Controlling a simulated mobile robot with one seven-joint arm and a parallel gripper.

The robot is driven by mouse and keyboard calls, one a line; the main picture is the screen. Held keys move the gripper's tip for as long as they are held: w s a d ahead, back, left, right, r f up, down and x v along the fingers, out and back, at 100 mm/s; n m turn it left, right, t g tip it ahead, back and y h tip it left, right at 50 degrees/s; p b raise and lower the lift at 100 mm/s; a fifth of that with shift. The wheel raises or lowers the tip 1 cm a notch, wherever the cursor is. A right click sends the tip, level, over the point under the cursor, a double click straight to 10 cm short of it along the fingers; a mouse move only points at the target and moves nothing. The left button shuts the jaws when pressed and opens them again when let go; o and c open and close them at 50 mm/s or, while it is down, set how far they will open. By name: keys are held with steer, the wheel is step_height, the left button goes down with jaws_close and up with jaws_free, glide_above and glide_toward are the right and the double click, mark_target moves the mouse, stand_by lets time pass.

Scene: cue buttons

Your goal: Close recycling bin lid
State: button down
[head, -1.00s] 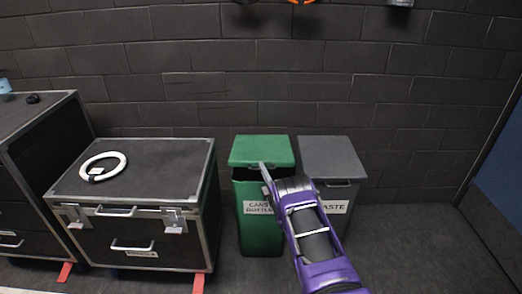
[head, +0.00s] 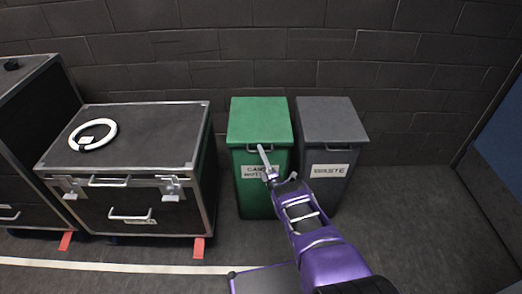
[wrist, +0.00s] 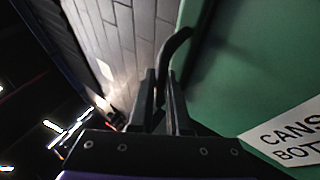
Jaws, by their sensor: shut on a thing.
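The green recycling bin (head: 257,196) stands against the wall with a "CANS" and "BOTTLES" style label on its front. Its green lid (head: 258,121) lies flat over the top, with no dark gap showing at the front edge. My gripper (head: 264,155) is at the front of the lid. In the wrist view my gripper (wrist: 163,85) is shut on the bin's dark bar handle (wrist: 177,45), which passes between the fingertips. The bin's green face (wrist: 250,65) and part of the label fill the right of the wrist view. My arm hides some of the front.
A grey waste bin (head: 332,125) stands close on the right, partly behind my arm. A black wheeled case (head: 150,130) with a white ring (head: 93,134) on top stands on the left. Floor on the far right is clear.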

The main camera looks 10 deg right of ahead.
steer(key=shift+f, duration=0.2)
steer(key=c, duration=0.9)
jaws_free()
steer(key=shift+w+f, duration=0.1)
